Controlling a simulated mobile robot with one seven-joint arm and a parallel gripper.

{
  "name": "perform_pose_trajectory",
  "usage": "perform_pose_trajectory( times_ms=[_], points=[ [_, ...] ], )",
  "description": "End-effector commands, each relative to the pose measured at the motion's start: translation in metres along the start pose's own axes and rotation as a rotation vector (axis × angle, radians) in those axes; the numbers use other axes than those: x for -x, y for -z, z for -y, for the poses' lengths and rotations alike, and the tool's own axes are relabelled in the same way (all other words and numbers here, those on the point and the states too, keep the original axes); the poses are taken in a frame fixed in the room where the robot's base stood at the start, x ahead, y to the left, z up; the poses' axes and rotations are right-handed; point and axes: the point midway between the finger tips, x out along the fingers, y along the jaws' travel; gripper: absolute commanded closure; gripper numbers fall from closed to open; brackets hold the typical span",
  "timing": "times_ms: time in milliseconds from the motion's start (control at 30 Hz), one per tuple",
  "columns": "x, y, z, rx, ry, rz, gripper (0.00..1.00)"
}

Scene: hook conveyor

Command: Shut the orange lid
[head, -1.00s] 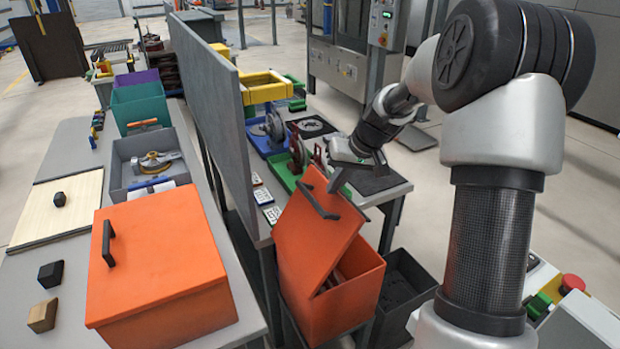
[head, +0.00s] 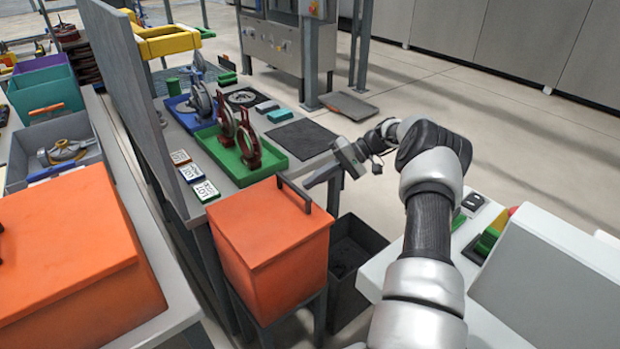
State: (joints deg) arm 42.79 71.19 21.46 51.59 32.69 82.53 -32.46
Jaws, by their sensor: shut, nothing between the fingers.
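The orange lid (head: 258,222) lies flat on top of the orange box (head: 285,284) in the middle of the head view, with no gap visible along its edges. Its dark handle (head: 294,193) stands at the far right edge of the lid. My gripper (head: 308,186) is shut and empty. Its fingertips point left, close to the handle and a little above the lid; I cannot tell whether they touch it.
Another orange box (head: 75,250) stands on the left table. Behind the lid, a bench holds a green tray (head: 240,153) with upright red parts and white label cards (head: 192,172). A grey partition (head: 130,80) divides the tables. A dark bin (head: 352,262) is on the right.

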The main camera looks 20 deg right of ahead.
Motion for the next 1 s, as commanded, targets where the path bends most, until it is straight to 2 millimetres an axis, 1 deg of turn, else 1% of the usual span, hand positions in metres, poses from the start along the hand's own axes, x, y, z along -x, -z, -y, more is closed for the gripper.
perform_pose_trajectory(
  times_ms=[33, 100, 300, 600, 867, 1000],
  points=[
    [-0.008, 0.0, -0.013, -0.001, 0.0, 0.0, 1.0],
    [-0.011, 0.0, -0.021, 0.0, -0.001, 0.0, 1.0],
    [-0.018, 0.0, -0.033, 0.0, -0.002, 0.001, 1.0],
    [-0.023, -0.001, -0.041, -0.004, -0.009, 0.003, 1.0],
    [-0.024, -0.003, -0.043, -0.007, -0.011, 0.006, 1.0],
    [-0.019, -0.003, -0.044, -0.007, -0.011, 0.005, 1.0]
  ],
)
